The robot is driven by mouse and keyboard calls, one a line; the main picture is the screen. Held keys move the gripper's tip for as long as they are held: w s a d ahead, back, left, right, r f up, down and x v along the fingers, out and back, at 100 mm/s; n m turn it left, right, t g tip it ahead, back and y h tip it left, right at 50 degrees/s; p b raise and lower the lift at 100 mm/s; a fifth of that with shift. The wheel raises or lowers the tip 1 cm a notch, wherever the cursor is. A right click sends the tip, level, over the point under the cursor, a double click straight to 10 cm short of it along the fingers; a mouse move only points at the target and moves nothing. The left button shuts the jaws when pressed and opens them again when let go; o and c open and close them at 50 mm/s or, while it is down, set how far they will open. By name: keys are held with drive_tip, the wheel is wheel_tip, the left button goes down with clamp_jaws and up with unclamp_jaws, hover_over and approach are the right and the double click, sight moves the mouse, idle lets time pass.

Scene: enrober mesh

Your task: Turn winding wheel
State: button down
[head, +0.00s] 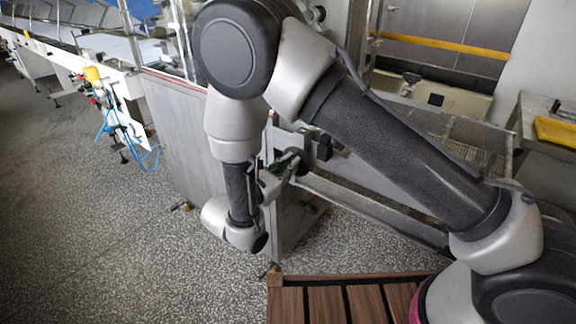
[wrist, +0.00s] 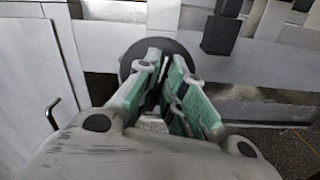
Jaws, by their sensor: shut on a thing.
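The winding wheel is a small dark round disc (head: 298,160) on the side of the machine frame in the head view. In the wrist view the wheel (wrist: 166,46) is straight ahead, partly hidden behind my fingers. My gripper (head: 279,174) reaches it from the left in the head view. In the wrist view its green-padded fingers (wrist: 164,72) close in toward each other at the wheel and are shut on it. The exact contact at the fingertips is hidden, so I cannot tell which part of the wheel they grip.
A metal cabinet (head: 178,130) stands left of the wheel, with a bent handle (wrist: 53,113) in the wrist view. The mesh belt (head: 470,140) and frame rail (head: 365,205) lie right. A wooden slatted platform (head: 330,303) is at the front. Speckled floor (head: 90,230) is open at left.

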wheel_tip(320, 180, down, 2)
drive_tip(key=m, duration=2.7)
drive_tip(key=shift+s+d+f, duration=0.15)
drive_tip(key=shift+m, duration=0.4)
drive_tip(key=c, duration=1.5)
unclamp_jaws()
drive_tip(key=v, duration=1.2)
